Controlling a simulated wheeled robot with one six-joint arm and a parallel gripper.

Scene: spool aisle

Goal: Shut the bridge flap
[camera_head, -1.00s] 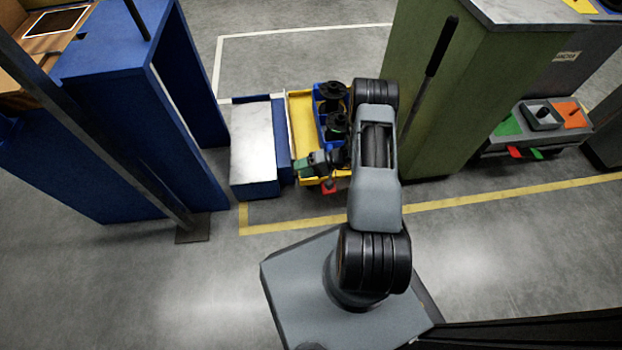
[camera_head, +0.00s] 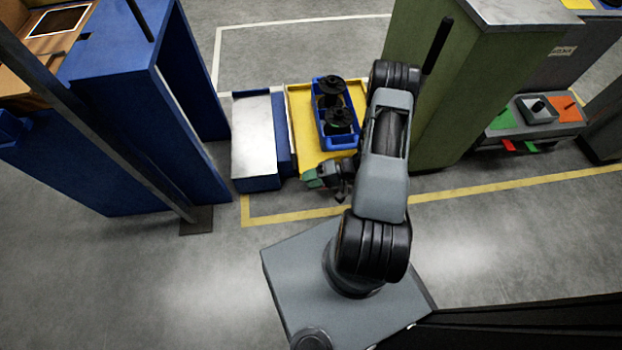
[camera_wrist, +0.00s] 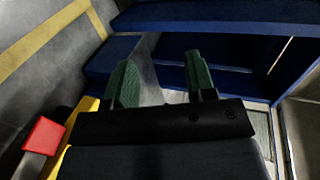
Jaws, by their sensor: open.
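A low blue unit with a flat silver top (camera_head: 256,140) stands beside a yellow deck (camera_head: 302,110). A blue strip (camera_head: 283,132) lies along the seam between them. I cannot tell for sure which panel is the bridge flap. My gripper (camera_head: 315,179) is at the near edge of the yellow deck, close to the strip's near end. In the wrist view, my gripper (camera_wrist: 159,66) shows two green fingers spread apart with nothing between them. Blue panels lie beyond them. A red block (camera_wrist: 45,135) shows at the lower left, beside a yellow edge.
A blue bin (camera_head: 339,138) with black spools stands on the yellow deck. A tall blue frame (camera_head: 120,110) stands at left and a green cabinet (camera_head: 470,90) at right. A grey bench (camera_head: 530,125) with coloured pads is farther right. Grey floor is clear in front.

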